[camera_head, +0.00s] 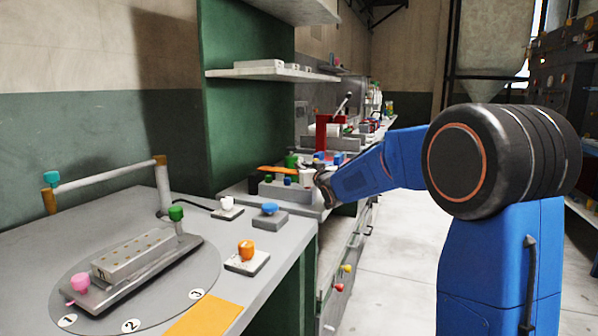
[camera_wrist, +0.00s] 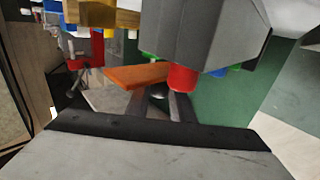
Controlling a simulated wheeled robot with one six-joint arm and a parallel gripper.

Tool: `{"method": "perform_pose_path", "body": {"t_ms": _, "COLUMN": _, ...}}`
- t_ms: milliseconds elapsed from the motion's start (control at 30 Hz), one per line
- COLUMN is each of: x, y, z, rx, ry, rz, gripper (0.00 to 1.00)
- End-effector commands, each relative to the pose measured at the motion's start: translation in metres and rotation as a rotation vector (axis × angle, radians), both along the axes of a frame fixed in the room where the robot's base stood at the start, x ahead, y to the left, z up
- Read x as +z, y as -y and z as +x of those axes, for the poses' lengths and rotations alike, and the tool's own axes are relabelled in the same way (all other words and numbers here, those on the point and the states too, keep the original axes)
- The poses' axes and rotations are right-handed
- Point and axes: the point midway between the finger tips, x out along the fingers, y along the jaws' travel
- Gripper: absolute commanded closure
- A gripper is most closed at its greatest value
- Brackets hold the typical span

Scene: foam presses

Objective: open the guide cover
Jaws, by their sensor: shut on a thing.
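An orange flat bar (camera_wrist: 138,75), which looks like the guide cover, lies tilted just beyond my fingertips in the wrist view. It also shows as a thin orange strip (camera_head: 279,170) above a grey block in the head view. My gripper (camera_wrist: 166,98) is shut, its dark fingers close together at the near end of the bar. A red knob (camera_wrist: 183,78) on the grey block (camera_wrist: 205,35) is right beside the fingers. In the head view my gripper is mostly hidden.
The grey block (camera_head: 290,192) stands on the far bench with green and blue knobs. A red frame (camera_head: 328,132) stands behind it. The near table (camera_head: 130,215) holds a round plate, a handle rail and several coloured knobs. The floor (camera_head: 385,265) to the right is clear.

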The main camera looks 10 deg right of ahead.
Motion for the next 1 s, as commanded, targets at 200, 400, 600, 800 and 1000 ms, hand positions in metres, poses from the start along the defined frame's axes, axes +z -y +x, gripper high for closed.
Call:
{"method": "perform_pose_path", "body": {"t_ms": 200, "x": 0.001, "y": 0.02, "z": 0.027, "rx": -0.001, "ry": 0.002, "rz": 0.0, "gripper": 1.0}}
{"method": "perform_pose_path", "body": {"t_ms": 400, "x": 0.0, "y": 0.023, "z": 0.032, "rx": 0.001, "ry": 0.001, "rz": -0.001, "gripper": 1.0}}
{"method": "perform_pose_path", "body": {"t_ms": 600, "x": 0.0, "y": 0.023, "z": 0.031, "rx": 0.001, "ry": 0.001, "rz": 0.0, "gripper": 0.77}}
{"method": "perform_pose_path", "body": {"t_ms": 800, "x": 0.0, "y": 0.023, "z": 0.031, "rx": 0.0, "ry": 0.0, "rz": 0.0, "gripper": 0.6}}
{"method": "perform_pose_path", "body": {"t_ms": 1000, "x": 0.0, "y": 0.023, "z": 0.03, "rx": 0.0, "ry": 0.0, "rz": 0.0, "gripper": 0.6}}
